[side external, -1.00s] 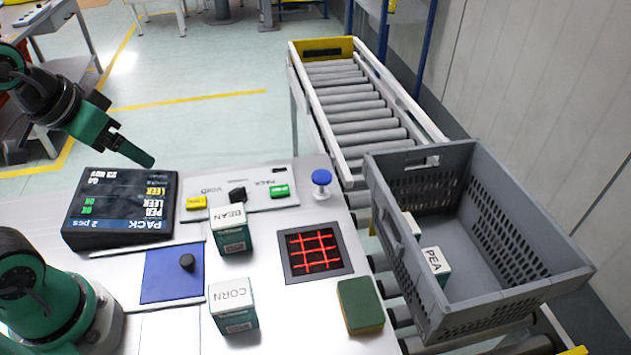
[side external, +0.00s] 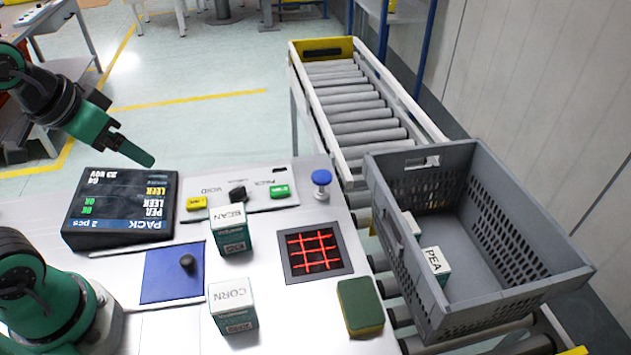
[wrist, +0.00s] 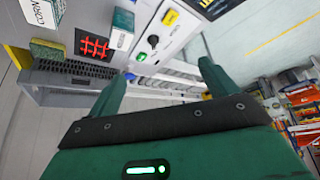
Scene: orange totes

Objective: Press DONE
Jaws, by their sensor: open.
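A control panel (side external: 240,198) on the table has a green button (side external: 280,191), a yellow button (side external: 196,203) and a black knob (side external: 237,194) between them. A blue round-topped button (side external: 321,178) stands right of the panel. My gripper (side external: 135,143) is open and empty, above and behind the dark display, left of the panel and apart from it. In the wrist view, the green button (wrist: 141,57) and yellow button (wrist: 170,17) show beyond my open fingers (wrist: 165,78).
The display (side external: 122,205) reads PACK, 2 pcs, with PEA and LEEK lines. BEAN (side external: 231,230) and CORN (side external: 233,305) boxes, a red-grid pad (side external: 290,268) and a green-topped block (side external: 360,306) stand on the table. A grey crate (side external: 520,283) on rollers holds the PEA box (side external: 436,265) and another partly hidden box.

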